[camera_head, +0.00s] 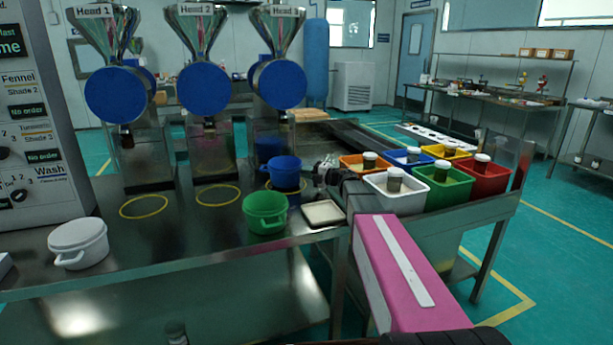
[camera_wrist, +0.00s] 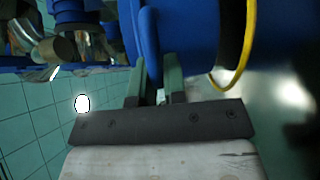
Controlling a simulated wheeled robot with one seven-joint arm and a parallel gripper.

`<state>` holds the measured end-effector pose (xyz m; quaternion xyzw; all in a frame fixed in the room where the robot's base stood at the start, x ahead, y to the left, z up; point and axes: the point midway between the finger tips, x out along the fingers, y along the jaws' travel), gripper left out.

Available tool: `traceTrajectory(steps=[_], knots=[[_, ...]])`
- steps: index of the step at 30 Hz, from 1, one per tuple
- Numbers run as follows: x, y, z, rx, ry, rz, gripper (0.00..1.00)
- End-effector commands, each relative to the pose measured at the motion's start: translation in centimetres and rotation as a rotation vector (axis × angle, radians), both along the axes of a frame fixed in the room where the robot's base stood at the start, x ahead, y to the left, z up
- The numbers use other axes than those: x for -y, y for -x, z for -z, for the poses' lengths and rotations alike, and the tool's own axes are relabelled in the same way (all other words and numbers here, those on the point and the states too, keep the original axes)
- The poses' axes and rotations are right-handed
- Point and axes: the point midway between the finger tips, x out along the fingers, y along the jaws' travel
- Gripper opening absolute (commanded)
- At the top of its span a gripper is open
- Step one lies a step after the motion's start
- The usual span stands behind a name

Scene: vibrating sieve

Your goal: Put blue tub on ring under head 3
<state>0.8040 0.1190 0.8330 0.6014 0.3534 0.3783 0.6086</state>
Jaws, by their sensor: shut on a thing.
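The blue tub (camera_head: 285,172) is upright at head 3 (camera_head: 279,83), over or just above its yellow ring (camera_head: 270,187). The tub hides most of that ring, so I cannot tell whether its base touches the table.
A green tub (camera_head: 265,213) stands close in front of the blue tub. A small cream-coloured tray (camera_head: 323,213) lies to its right. A white tub (camera_head: 78,243) stands at the left. Rings under head 1 (camera_head: 144,207) and head 2 (camera_head: 218,195) are empty. Coloured bins (camera_head: 445,192) stand at right.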

Motion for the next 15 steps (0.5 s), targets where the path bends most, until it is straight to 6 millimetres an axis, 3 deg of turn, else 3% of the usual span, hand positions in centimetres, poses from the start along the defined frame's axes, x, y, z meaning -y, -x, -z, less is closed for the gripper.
traceTrajectory(steps=[3, 14, 15], knots=[[0.00, -0.02, 0.99, 0.000, -0.001, 0.000, 0.00], [0.00, -0.01, 1.32, 0.000, 0.000, 0.000, 0.00], [-0.01, -0.01, 1.28, 0.000, 0.000, 0.000, 0.25]])
